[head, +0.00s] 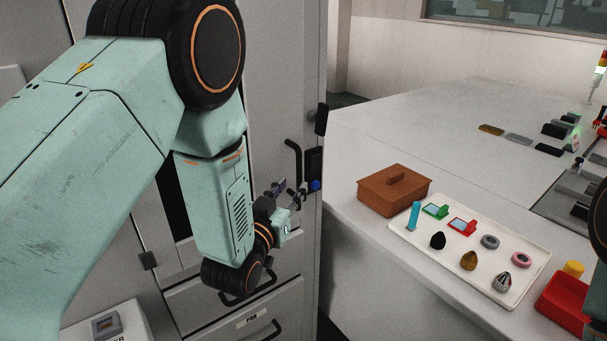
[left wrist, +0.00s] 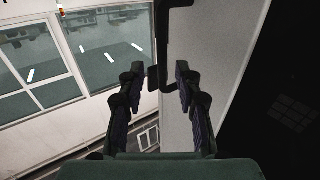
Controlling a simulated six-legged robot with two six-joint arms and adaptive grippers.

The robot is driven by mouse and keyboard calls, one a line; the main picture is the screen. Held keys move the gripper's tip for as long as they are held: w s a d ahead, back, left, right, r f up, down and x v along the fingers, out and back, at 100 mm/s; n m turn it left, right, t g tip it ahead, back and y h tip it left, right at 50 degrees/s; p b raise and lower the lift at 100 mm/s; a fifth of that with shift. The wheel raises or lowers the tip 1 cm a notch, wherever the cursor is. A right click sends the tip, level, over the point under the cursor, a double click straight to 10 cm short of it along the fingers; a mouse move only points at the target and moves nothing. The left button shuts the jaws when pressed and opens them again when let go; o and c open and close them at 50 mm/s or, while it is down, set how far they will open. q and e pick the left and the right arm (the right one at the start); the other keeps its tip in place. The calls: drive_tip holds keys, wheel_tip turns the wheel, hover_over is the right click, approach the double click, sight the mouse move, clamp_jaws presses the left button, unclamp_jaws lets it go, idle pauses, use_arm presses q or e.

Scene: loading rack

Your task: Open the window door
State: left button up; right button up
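A tall grey cabinet door (head: 283,60) stands left of centre in the head view, mostly covered by my left arm. A dark strip that looks like its window (head: 172,185) shows behind the arm. A black bent handle (head: 294,158) is near the door's right edge, beside a black lock plate with a blue button (head: 315,185). My left gripper (head: 289,191) is at the handle's lower part. In the left wrist view the left gripper (left wrist: 160,72) is open, with the handle (left wrist: 162,45) between its fingers in the picture; contact cannot be told. My right gripper is not in view.
Drawers with black handles (head: 262,335) are below the door. Right of it, a white counter (head: 350,150) carries a brown lidded box (head: 394,190), a white tray (head: 420,255) of small items and a red bin (head: 562,305). Windows (left wrist: 100,45) show in the left wrist view.

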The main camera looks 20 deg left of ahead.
sight(298, 177)
use_arm(q)
drive_tip(key=w, duration=0.6)
drive_tip(key=shift+w+d+p, duration=0.2)
drive_tip(key=shift+w+p, duration=0.2)
drive_tip(key=shift+s+a, duration=0.2)
drive_tip(key=shift+a, duration=0.05)
drive_tip(key=shift+w+d, duration=0.2)
drive_tip(key=shift+d, duration=0.05)
drive_tip(key=c, duration=0.5)
drive_tip(key=shift+a, duration=0.15)
clamp_jaws()
